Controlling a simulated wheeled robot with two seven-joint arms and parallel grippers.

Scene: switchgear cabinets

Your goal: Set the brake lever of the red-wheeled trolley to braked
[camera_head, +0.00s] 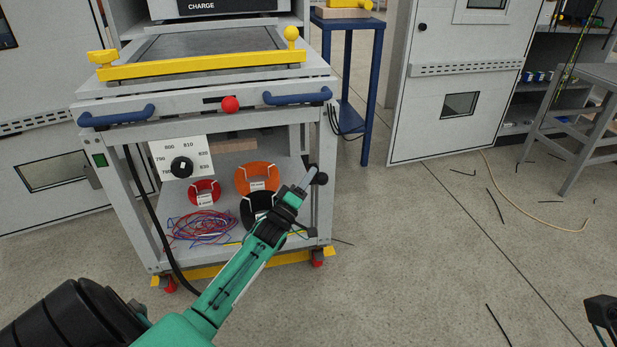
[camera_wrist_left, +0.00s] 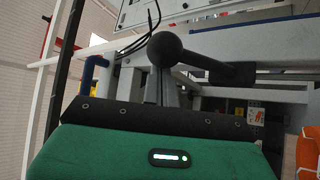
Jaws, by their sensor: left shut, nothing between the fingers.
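The red-wheeled trolley (camera_head: 200,93) stands ahead of me, with red castors (camera_head: 317,258) at its foot. A black ball-ended lever (camera_head: 320,178) is at its right front post; I take it for the brake lever. In the left wrist view the ball (camera_wrist_left: 165,48) is large and close, on a dark arm running right toward the trolley frame. My left gripper (camera_head: 309,177) is shut and empty, its tips beside the ball. In the wrist view the fingers are partly hidden behind the ball, so I cannot tell whether they touch. My right gripper does not show clearly.
The trolley has blue handles (camera_head: 297,96), a yellow bar (camera_head: 200,66), a red knob (camera_head: 230,104) and a dial plate (camera_head: 181,158). Cable coils (camera_head: 257,179) lie on its lower shelf. A blue stand (camera_head: 367,90) is behind right. The floor right of the trolley is mostly open.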

